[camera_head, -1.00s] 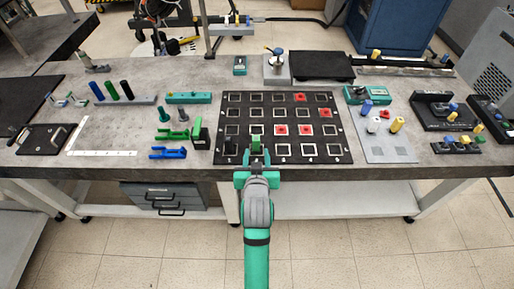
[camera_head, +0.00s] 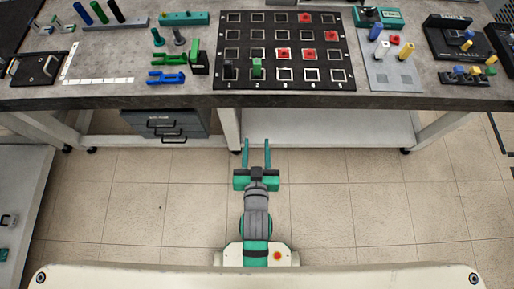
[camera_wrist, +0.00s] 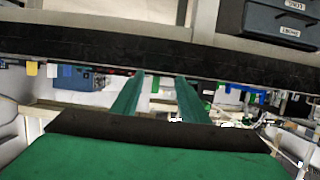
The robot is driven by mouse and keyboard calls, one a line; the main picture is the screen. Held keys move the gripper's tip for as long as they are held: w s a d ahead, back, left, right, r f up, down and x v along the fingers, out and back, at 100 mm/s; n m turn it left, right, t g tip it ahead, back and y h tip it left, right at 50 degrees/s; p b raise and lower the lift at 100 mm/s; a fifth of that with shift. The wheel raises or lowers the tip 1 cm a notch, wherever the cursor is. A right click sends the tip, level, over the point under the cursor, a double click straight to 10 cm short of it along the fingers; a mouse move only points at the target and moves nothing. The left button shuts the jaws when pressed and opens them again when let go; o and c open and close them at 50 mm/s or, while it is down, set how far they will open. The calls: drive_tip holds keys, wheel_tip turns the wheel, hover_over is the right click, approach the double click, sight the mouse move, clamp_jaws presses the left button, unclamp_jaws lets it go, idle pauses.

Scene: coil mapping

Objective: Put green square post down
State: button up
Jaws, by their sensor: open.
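The green square post (camera_head: 257,68) stands upright on the black grid board (camera_head: 232,58), in the front row, second column from the left. My gripper (camera_head: 257,141) is open and empty, well in front of the table edge and apart from the post. In the wrist view, the two green fingers (camera_wrist: 155,97) are spread with nothing between them. The wrist picture appears upside down, and I cannot make out the post there for sure.
Blue and green forked parts (camera_head: 168,78) lie left of the board. A grey plate with coloured pegs (camera_head: 383,75) is at right. The floor before the table is clear.

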drive_tip(key=s+r, duration=0.1)
drive_tip(key=s, duration=0.8)
drive_tip(key=s+r+t, duration=0.1)
drive_tip(key=s+r, duration=0.1)
drive_tip(key=s, duration=0.8)
drive_tip(key=shift+r, duration=0.25)
